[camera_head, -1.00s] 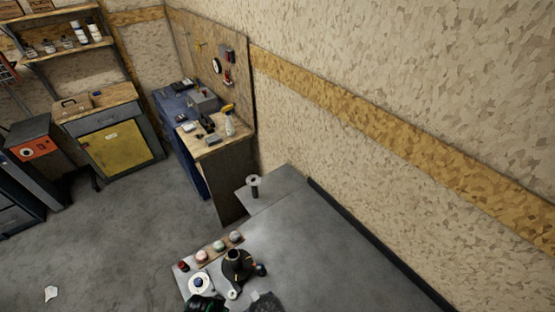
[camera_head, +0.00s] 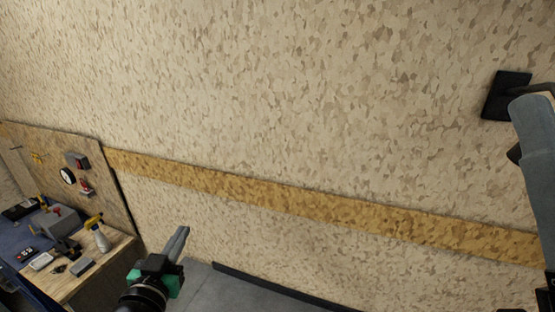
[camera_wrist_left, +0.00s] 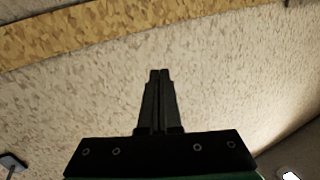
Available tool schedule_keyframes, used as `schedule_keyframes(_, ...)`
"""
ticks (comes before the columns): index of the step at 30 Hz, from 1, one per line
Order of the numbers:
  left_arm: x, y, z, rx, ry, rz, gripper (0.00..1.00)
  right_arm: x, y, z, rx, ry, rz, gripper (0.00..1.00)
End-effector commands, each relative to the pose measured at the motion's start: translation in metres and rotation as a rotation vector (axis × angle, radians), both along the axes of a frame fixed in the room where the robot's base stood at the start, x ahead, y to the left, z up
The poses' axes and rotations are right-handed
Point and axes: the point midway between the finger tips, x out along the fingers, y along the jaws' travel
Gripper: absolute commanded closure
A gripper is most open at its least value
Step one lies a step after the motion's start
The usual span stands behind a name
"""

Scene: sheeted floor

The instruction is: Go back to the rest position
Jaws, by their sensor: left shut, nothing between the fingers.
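My left gripper (camera_head: 183,234) is in the lower left part of the head view, in front of the pale wall. Its grey fingers are together and point up and slightly right. The left wrist view shows the same fingers (camera_wrist_left: 160,75) closed side by side with nothing between them. No object is touching them. I cannot make out my right gripper in either view.
A wooden-topped bench (camera_head: 105,262) with a spray bottle (camera_head: 102,240) and tools stands at the lower left. A pegboard (camera_head: 95,195) is behind it. A dark square plate (camera_head: 505,96) and a grey rounded piece (camera_head: 537,150) are at the right. The space around the gripper looks clear.

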Motion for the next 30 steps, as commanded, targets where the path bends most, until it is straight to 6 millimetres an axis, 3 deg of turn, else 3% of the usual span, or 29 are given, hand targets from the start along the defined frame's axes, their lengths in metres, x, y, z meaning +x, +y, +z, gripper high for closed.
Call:
schedule_keyframes(1,-0.008,-0.01,0.048,-0.004,-0.098,-0.015,1.0,0.0,0.0,0.002,0.0,0.0,0.0,0.33)
schedule_keyframes(4,-0.035,-0.024,0.131,-0.019,-0.287,-0.041,1.0,0.0,0.0,0.003,0.0,0.0,0.0,0.33)
schedule_keyframes(6,-0.063,-0.033,0.187,-0.033,-0.424,-0.058,1.0,0.0,0.0,0.004,0.0,0.0,0.0,0.33)
schedule_keyframes(9,-0.113,-0.039,0.252,-0.058,-0.612,-0.081,1.0,0.0,0.0,0.005,0.0,0.0,0.0,0.33)
schedule_keyframes(12,-0.162,-0.039,0.293,-0.08,-0.763,-0.093,1.0,0.0,0.0,0.005,0.0,0.0,0.0,0.33)
schedule_keyframes(15,-0.197,-0.036,0.311,-0.101,-0.857,-0.102,1.0,0.0,0.0,0.005,0.0,0.0,0.0,0.33)
schedule_keyframes(18,-0.211,-0.036,0.317,-0.124,-0.896,-0.111,1.0,0.0,0.0,0.005,0.0,0.0,0.0,0.33)
schedule_keyframes(30,-0.209,-0.035,0.316,-0.139,-0.89,-0.117,1.0,0.0,0.0,0.005,0.0,0.0,0.0,0.33)
